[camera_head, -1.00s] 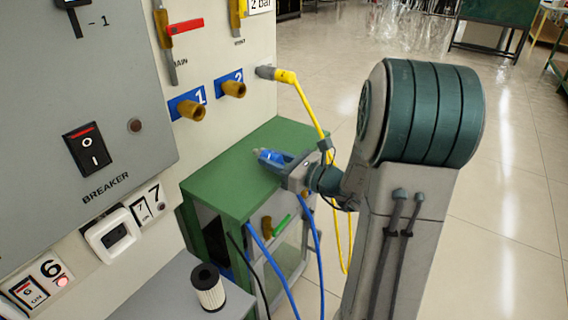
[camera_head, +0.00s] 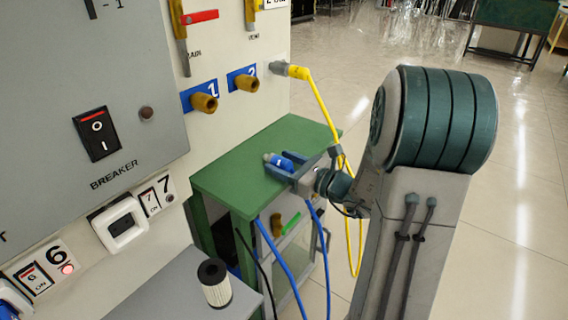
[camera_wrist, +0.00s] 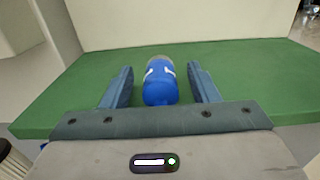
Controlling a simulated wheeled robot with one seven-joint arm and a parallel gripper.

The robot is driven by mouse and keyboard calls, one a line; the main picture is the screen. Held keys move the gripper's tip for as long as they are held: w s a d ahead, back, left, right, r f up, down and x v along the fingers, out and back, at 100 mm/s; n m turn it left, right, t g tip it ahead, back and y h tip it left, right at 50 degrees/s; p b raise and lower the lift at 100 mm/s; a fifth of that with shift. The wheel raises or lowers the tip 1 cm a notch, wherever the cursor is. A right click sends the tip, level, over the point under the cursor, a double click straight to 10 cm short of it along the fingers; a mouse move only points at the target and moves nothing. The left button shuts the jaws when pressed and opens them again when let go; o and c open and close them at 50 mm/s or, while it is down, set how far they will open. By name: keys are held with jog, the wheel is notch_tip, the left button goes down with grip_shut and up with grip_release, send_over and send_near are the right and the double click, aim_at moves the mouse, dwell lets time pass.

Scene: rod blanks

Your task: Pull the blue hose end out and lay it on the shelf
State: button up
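The blue hose end (camera_head: 278,161), with a grey tip, lies on the green shelf (camera_head: 228,176). In the wrist view the blue hose end (camera_wrist: 160,85) lies lengthwise between my two fingers, with a gap on each side. My gripper (camera_head: 284,166) is open around it, low over the shelf top; the wrist view shows my gripper (camera_wrist: 161,84) with both fingers apart from it. Where the hose joins the end is hidden by my gripper. Blue hose (camera_head: 280,262) hangs in front of the shelf.
A yellow hose (camera_head: 319,100) runs from a wall port down beside my wrist. Brass ports 1 (camera_head: 204,102) and 2 (camera_head: 245,83) stick out of the panel. A filter cartridge (camera_head: 214,283) stands on a grey ledge. The shelf top left of the hose end is clear.

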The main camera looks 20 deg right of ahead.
jog(key=p+v, duration=0.2)
jog(key=v, duration=1.1)
jog(key=shift+s+d, duration=0.25)
jog(key=shift+s, duration=0.1)
jog(key=s+a+r+n+g+p, duration=0.5)
jog(key=a+n+g+p, duration=0.2)
jog(key=a+n, duration=0.1)
jog(key=s+a+r+n+g+p, duration=0.4)
jog(key=a+r+n+g+p, duration=0.2)
jog(key=a+n+p, duration=0.15)
notch_tip(320, 180, up, 13)
jog(key=s+d+n+t+h+p, duration=0.1)
jog(key=s+d+n+h+p, duration=0.1)
jog(key=n+h+p, duration=0.8)
jog(key=n, duration=0.3)
jog(key=shift+s+d+h, duration=0.3)
jog(key=shift+s+d, duration=0.1)
